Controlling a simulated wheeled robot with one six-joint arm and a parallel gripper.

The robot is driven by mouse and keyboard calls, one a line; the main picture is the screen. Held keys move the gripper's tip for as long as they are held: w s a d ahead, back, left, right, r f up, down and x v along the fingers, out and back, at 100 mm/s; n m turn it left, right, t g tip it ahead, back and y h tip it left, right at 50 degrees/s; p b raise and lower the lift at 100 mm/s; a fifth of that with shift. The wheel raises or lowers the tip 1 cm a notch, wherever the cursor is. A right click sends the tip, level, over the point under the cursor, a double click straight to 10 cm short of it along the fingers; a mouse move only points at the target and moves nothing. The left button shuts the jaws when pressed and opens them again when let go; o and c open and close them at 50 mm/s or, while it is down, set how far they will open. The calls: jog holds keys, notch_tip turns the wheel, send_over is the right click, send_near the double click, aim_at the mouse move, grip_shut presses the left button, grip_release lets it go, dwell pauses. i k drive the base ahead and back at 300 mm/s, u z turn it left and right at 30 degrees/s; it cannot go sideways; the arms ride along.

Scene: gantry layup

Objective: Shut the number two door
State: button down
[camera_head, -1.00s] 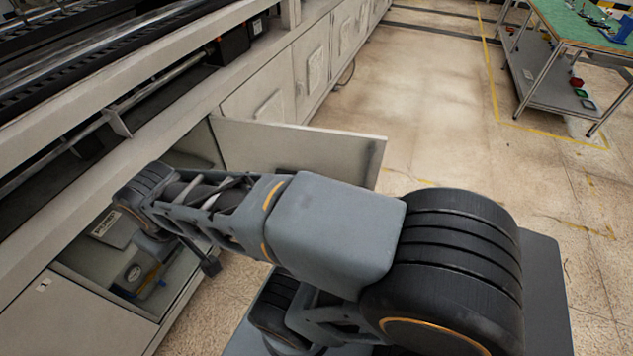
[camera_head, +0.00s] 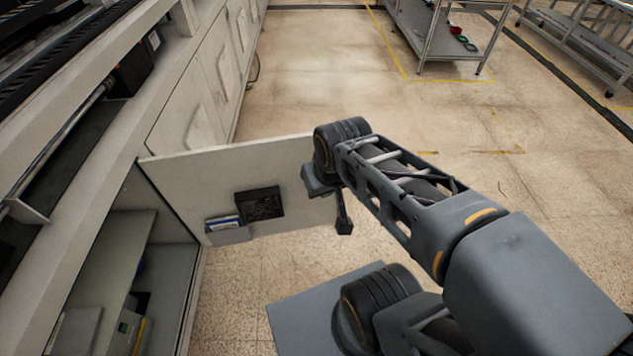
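An open white cabinet door (camera_head: 280,165) stands out from the cabinet row, hinged at its left edge. Its inner face is toward me and carries a black box and a pocket with papers. No number shows on it, so I cannot tell whether it is number two. My gripper (camera_head: 343,226) hangs at the end of my arm near the door's free right edge and overlaps it in the picture. Contact is unclear. Its fingers are small and dark, and whether they are open or shut does not show. The open cabinet (camera_head: 165,228) holds a shelf and several items.
Closed cabinet doors (camera_head: 183,125) continue beyond the open one. A long machine bed runs above them on the left. The tan floor (camera_head: 460,150) is clear to the right of the door. Metal tables (camera_head: 435,45) stand at the back right.

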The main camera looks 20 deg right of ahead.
aim_at(200, 185)
jog(key=z, duration=1.45)
jog(key=i, duration=4.1)
jog(key=u, duration=5.1)
jog(key=i, duration=0.8)
jog(key=u, duration=0.3)
